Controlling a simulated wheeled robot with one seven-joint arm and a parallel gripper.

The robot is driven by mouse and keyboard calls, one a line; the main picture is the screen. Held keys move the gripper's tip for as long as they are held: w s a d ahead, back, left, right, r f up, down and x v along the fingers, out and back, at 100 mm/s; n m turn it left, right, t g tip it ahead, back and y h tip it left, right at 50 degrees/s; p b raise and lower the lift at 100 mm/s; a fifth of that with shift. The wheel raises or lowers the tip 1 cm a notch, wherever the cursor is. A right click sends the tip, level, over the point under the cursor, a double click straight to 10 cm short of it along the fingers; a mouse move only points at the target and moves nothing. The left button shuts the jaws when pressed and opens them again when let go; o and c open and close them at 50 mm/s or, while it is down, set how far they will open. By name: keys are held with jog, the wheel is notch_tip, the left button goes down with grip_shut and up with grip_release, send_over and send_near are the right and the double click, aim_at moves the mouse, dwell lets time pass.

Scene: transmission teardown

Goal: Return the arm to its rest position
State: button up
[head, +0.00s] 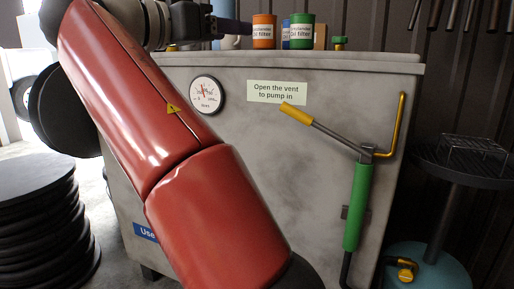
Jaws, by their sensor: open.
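My red arm rises from the bottom middle to the top left in the head view and covers part of the grey tank (300,130). Its dark wrist runs right along the top edge. My gripper (236,27) shows only in part there, as a dark piece above the tank's left top, just left of the orange can. It is open, and I see nothing held in it.
On the tank top stand an orange can (263,31) and a green can (302,31). A gauge (206,95), a sign (277,93) and a green pump with a lever (357,205) are on its front. Black discs (40,220) are stacked left; a round stand (462,165) is right.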

jog(key=w+d+f+n+g+y, duration=0.1)
jog(key=w+d+f+n+y, duration=0.15)
jog(key=d+f, duration=0.2)
jog(key=w+d+f+n+y, duration=0.1)
jog(key=w+d+f+n, duration=0.15)
jog(key=d, duration=0.35)
jog(key=s+d+f+n+g+y, duration=0.35)
jog(key=d+f, duration=0.45)
jog(key=f, duration=0.3)
jog(key=s+d+f+g+y, duration=0.1)
jog(key=s+f+y, duration=0.2)
jog(key=s+f, duration=0.7)
jog(key=s+d+f+g+y, duration=0.1)
jog(key=s+d+f+y, duration=0.1)
jog(key=s+f, duration=0.8)
notch_tip(320, 180, down, 8)
jog(key=shift+s+r+y, duration=0.2)
jog(key=shift+s+y, duration=0.1)
jog(key=shift+y, duration=0.1)
